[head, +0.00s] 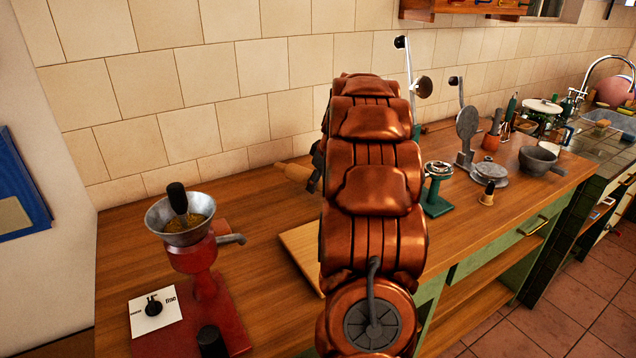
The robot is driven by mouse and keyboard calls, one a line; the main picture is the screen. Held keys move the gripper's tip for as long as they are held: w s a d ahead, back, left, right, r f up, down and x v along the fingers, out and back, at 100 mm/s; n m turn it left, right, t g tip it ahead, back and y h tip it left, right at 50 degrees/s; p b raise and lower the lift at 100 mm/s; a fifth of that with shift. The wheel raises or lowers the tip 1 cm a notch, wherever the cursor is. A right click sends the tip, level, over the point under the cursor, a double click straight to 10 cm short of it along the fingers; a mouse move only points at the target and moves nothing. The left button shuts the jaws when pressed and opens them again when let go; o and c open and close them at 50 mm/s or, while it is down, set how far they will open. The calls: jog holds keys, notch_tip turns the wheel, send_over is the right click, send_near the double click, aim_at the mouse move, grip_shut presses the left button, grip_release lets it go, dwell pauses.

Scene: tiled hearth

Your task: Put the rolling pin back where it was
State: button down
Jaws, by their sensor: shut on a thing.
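The rolling pin (294,172) shows as a light wooden end sticking out to the left of my copper arm, near the tiled wall. The rest of it is hidden behind the arm. My gripper (317,165) shows only as a dark sliver at the arm's left edge, shut on the rolling pin. Its fingertips are hidden. I cannot tell whether the pin touches the counter.
A wooden board (303,250) lies on the counter (262,215), partly behind my arm. A red grinder (194,257) with a metal hopper stands at left. A green-based tool (437,190), a round iron (488,174) and a grey bowl (537,160) stand at right.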

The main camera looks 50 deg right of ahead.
jog(key=shift+f, duration=0.45)
jog(key=shift+f, duration=0.1)
jog(key=shift+f+b, duration=0.35)
jog(key=c, duration=0.5)
grip_release()
jog(key=shift+c, duration=0.2)
jog(key=shift+s+r+p, duration=0.1)
jog(key=shift+r+p, duration=0.3)
jog(key=shift+r, duration=0.05)
jog(key=b+v, duration=0.1)
jog(key=v, duration=1.1)
